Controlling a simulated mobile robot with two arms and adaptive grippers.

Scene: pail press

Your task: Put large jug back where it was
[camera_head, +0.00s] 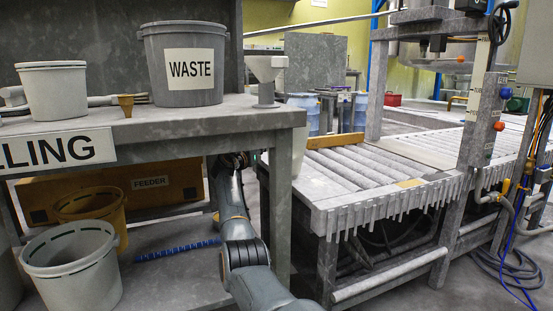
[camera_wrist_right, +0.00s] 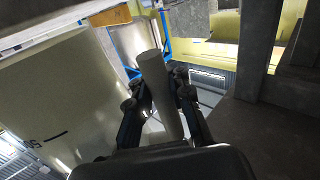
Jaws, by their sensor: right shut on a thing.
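In the right wrist view my right gripper (camera_wrist_right: 160,105) is shut on a pale grey round bar (camera_wrist_right: 156,85), which looks like a handle. A large cream surface (camera_wrist_right: 60,95) with a short dark mark fills the left of that view. It looks like the body of the large jug, but its whole shape is cut off. In the head view my right arm rises from the bottom centre beside the bench leg. My left gripper is not in view.
The bench (camera_head: 200,121) holds a WASTE bucket (camera_head: 185,85), a white pail (camera_head: 55,92) and a white funnel-like stand (camera_head: 265,80). Below are a yellow pail (camera_head: 92,207), a white bucket (camera_head: 72,268) and a FEEDER box (camera_head: 130,188). A roller conveyor (camera_head: 350,170) stands right.

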